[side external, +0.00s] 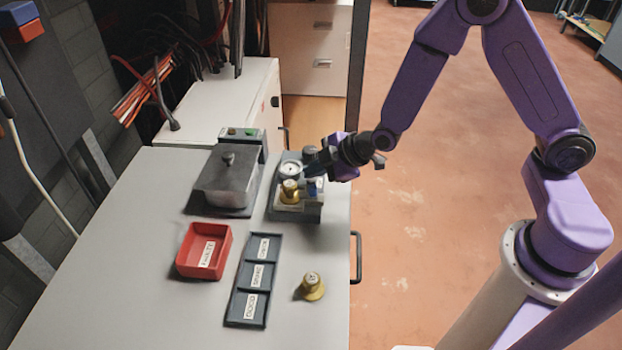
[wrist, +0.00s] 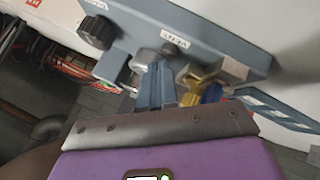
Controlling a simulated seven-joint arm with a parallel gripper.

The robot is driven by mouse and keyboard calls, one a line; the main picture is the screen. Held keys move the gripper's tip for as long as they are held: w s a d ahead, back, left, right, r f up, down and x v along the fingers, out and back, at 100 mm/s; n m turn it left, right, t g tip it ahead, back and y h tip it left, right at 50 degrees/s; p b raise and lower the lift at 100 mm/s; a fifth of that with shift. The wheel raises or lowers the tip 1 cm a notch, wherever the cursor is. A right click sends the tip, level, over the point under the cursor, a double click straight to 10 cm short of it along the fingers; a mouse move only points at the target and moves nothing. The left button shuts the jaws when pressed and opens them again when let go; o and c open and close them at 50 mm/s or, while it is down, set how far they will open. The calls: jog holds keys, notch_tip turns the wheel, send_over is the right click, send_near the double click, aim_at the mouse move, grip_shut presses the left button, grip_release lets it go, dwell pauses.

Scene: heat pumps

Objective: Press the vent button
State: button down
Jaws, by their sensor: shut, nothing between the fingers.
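The grey test stand (side external: 300,212) sits at the table's right edge, with a round white gauge (side external: 290,169), a brass part (side external: 289,192) and a small blue piece (side external: 312,187) on it. My gripper (side external: 311,171) is shut and empty, low over the stand beside the gauge. In the wrist view the shut fingers (wrist: 158,72) reach towards a silver round piece (wrist: 146,56) on the stand panel (wrist: 215,38); whether they touch is unclear. A black knob (wrist: 97,32) is left of them.
A lidded metal box (side external: 227,182) stands left of the stand. A red bin (side external: 204,252), a dark three-compartment tray (side external: 253,280) and a loose brass part (side external: 311,287) lie towards the front. The table's left side is clear.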

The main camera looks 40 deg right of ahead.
aim_at(314, 181)
jog(key=shift+f, duration=0.3)
jog(key=shift+r, duration=0.1)
dwell(0.4)
jog(key=shift+r, duration=0.7)
jog(key=shift+r, duration=2.5)
jog(key=shift+s, duration=0.1)
